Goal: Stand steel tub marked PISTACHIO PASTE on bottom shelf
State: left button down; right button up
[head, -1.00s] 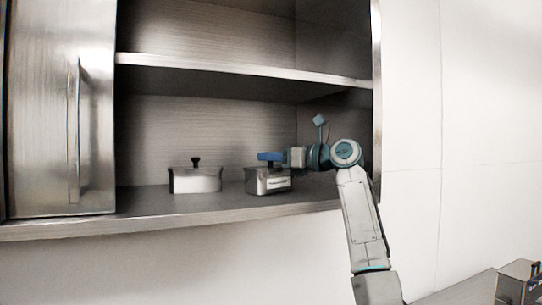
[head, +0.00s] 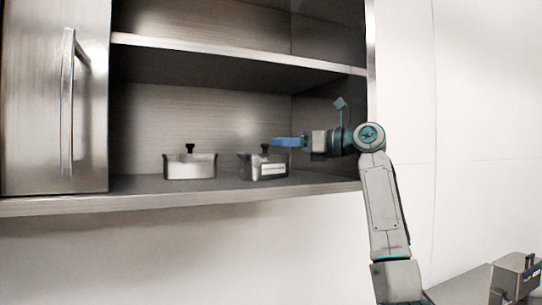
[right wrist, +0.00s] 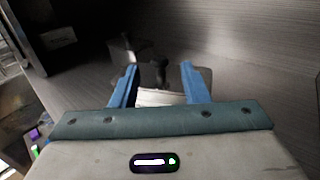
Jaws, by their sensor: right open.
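A steel tub with a dark knob and a pale label (head: 263,168) stands upright on the bottom shelf (head: 120,190) of the cabinet. The label is too small to read. In the right wrist view its dark knob (right wrist: 160,74) shows between and beyond the fingers. My right gripper (head: 284,142) is open, with blue fingers, just above and to the right of the tub. It also shows open in the right wrist view (right wrist: 159,68), with nothing visibly clamped. My left gripper is not in view.
Another steel tub with a black knob (head: 189,166) stands to the left on the same shelf. The upper shelf (head: 230,52) runs above. A steel door with a handle (head: 68,100) is at left. Another steel container (head: 515,277) sits on a surface at bottom right.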

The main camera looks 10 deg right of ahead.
jog(key=b+v, duration=0.2)
jog(key=v, duration=0.3)
jog(key=shift+s+d+f, duration=0.1)
jog(key=shift+d, duration=0.1)
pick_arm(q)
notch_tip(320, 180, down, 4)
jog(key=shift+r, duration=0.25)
pick_arm(e)
jog(key=shift+s+d, duration=0.15)
